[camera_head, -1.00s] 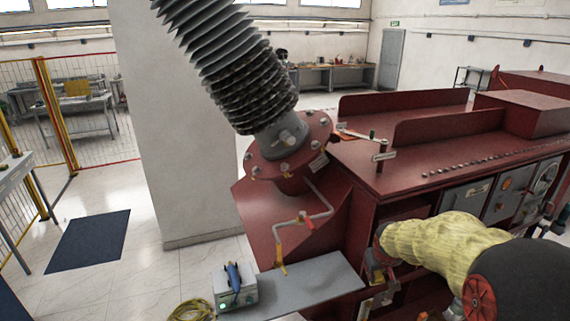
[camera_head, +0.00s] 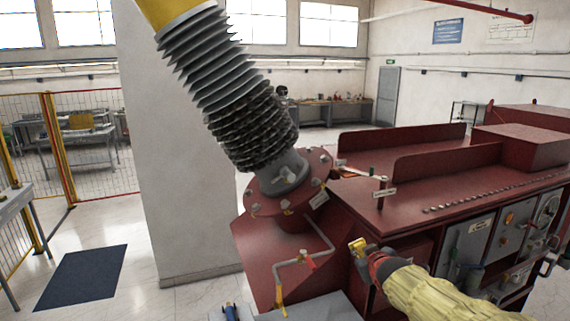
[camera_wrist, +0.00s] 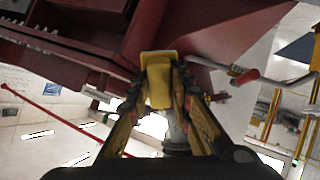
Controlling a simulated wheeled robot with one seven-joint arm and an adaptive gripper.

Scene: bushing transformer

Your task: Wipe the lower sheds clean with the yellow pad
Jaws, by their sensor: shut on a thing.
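The bushing leans up and to the left in the head view. Its lower sheds (camera_head: 255,130) are dark and look dirty, while the upper sheds (camera_head: 208,58) are light grey. My gripper (camera_head: 360,252) is in front of the red tank, below and to the right of the sheds, clear of them. It is shut on the yellow pad (camera_head: 357,245), which also shows between the fingers in the wrist view (camera_wrist: 158,80). The lower sheds cannot be made out clearly in the wrist view.
A flange (camera_head: 290,185) with bolts carries the bushing on the red tank (camera_head: 400,185). A bent pipe with a valve (camera_head: 300,262) stands left of my gripper. A grey shelf (camera_head: 315,308) is below. Open air lies between my gripper and the sheds.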

